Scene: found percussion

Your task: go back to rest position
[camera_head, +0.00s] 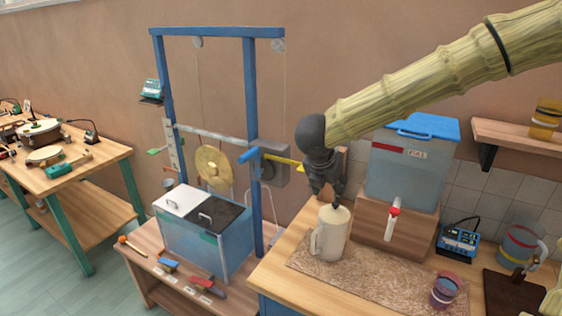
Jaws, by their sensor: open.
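My gripper (325,190) is in the head view at the right of centre, at the end of my arm, which comes in from the upper right. It points down and is open. Its fingertips are just above a cream-white mug (331,243) with a handle on its left. The mug stands upright on a speckled brown mat (375,285) on the wooden counter. A pale pointed shape with a dark tip shows at the mug's top; I cannot tell what it is. I cannot tell whether the fingers touch it.
A clear dispenser tank (405,175) with a blue lid and red-marked tap stands right of my gripper. A blue frame (250,110) with a gong (213,168) stands to the left. A purple cup (446,291) is on the mat. A wall shelf (520,137) is at the right.

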